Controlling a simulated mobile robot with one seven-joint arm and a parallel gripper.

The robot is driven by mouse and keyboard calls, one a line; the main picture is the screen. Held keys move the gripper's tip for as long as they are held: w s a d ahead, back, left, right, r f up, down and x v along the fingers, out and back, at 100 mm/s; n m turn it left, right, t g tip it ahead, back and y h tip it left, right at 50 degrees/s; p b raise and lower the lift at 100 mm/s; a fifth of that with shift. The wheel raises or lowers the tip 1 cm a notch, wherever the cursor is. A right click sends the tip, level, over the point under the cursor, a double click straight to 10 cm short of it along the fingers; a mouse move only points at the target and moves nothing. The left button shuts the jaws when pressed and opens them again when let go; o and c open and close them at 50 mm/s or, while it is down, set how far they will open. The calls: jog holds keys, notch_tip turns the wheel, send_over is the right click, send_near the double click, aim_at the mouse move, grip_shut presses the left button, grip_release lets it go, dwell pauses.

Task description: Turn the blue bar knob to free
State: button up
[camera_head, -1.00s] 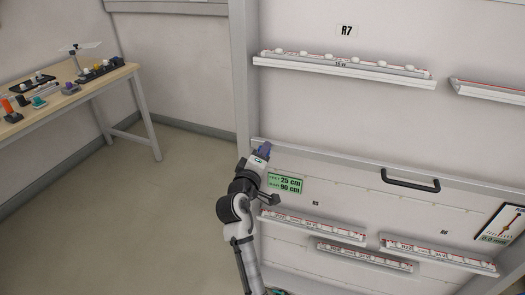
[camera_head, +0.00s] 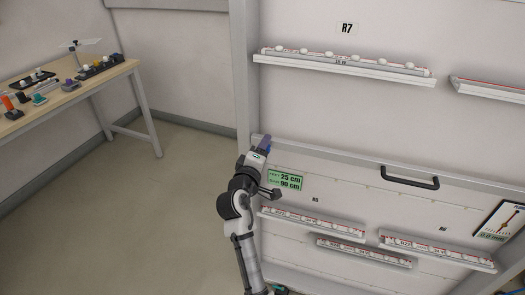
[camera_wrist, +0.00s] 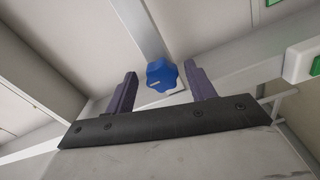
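The blue knob (camera_wrist: 162,75) is lobed, with a small pale mark on its face, and sits on a grey metal bar in the wrist view. My gripper (camera_wrist: 160,69) is open, with its two dark purple fingers to the left and right of the knob. No finger clearly touches it, and the depth between them is hard to tell. In the head view my gripper (camera_head: 265,144) is at the left end of the frame's ledge, beside the upright post. The knob is hidden there.
A black handle (camera_head: 410,183) and lower rails (camera_head: 312,224) are on the panel. A workbench (camera_head: 105,82) with small items stands left; the floor between is clear.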

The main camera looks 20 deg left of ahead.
jog(key=s+b, duration=0.4)
jog(key=s, duration=0.9)
jog(key=shift+s+d, duration=0.25)
jog(key=shift+s, duration=0.15)
